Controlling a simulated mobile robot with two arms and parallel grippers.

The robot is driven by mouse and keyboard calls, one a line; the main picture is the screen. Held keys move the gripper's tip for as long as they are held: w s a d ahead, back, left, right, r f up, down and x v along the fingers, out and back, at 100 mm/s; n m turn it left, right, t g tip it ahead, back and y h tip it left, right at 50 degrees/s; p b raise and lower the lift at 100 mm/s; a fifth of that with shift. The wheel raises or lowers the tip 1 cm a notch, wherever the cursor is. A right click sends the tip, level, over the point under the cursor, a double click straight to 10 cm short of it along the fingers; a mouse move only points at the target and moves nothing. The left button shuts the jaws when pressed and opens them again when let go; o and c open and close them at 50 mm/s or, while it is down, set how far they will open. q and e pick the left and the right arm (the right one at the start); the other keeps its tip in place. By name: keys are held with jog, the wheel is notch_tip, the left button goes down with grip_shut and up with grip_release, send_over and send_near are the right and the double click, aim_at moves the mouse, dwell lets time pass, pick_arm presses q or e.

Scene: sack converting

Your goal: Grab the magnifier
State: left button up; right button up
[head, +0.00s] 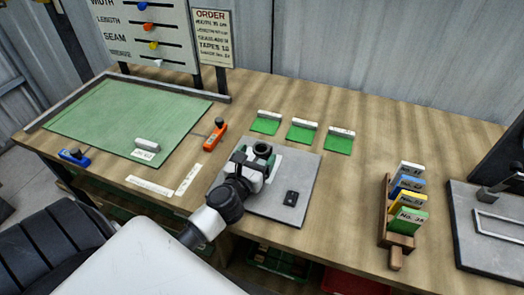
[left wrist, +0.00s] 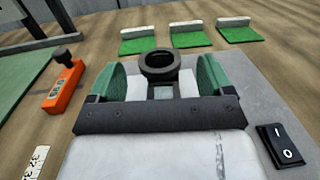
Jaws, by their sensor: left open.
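The magnifier, a small black round eyepiece (head: 263,148) on a stand, is on the grey plate (head: 296,178). In the left wrist view its black ring (left wrist: 160,63) shows between my two green finger pads, with part of its stand below. My left gripper (head: 257,161) is open, with one finger on either side of the magnifier; it also shows in the left wrist view (left wrist: 160,80). Gaps show between the pads and the ring. The lower part of the stand is partly hidden by my gripper. My right gripper is not in view.
A black switch (head: 291,198) sits on the plate to the right. Behind are several green swatches with white blocks (head: 304,131). An orange clamp-like tool (head: 215,135) lies left by the green mat (head: 120,112). A wooden card rack (head: 387,225) stands right.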

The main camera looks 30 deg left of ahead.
aim_at(262, 147)
pick_arm(q)
jog(key=w, duration=0.4)
jog(key=shift+a+f, duration=0.1)
jog(key=shift+a, duration=0.25)
jog(key=shift+s, duration=0.15)
jog(key=c, duration=1)
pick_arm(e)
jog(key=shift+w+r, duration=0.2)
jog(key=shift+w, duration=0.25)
